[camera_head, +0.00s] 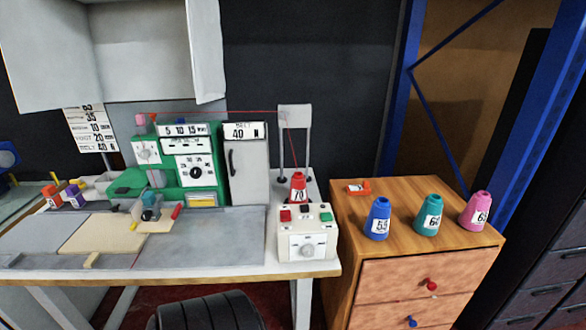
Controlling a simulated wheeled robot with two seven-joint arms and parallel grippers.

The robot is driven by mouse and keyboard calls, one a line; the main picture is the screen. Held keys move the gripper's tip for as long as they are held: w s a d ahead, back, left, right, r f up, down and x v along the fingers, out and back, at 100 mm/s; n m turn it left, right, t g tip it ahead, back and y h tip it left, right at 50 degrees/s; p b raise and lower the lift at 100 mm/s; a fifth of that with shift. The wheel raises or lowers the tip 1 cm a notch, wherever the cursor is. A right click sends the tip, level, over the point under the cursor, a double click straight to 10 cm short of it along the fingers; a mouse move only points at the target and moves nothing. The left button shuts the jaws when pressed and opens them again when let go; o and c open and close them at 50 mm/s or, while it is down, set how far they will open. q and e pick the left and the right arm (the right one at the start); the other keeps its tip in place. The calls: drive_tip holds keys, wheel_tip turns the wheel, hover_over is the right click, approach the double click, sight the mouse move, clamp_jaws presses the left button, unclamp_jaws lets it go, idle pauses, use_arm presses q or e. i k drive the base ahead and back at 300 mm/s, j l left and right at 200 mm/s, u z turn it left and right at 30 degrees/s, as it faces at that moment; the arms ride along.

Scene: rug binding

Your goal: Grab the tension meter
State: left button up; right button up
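A small orange handheld device (358,187) with a pale face lies on top of the wooden cabinet, near its back left corner. It may be the tension meter, but it is too small to read. A white control box (307,235) with a dial and red and green buttons stands on the table's right end. Neither of my grippers is in view, and nothing is seen touching the orange device.
Blue (378,218), teal (428,215) and pink (474,211) numbered thread cones stand on the wooden cabinet (400,186). A red cone (298,187) stands behind the control box. A green sewing machine (191,160) occupies the worktable (210,235). A dark ridged object (207,311) is below the table's front edge.

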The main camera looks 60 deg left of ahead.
sight(353, 189)
drive_tip(key=u, duration=1.45)
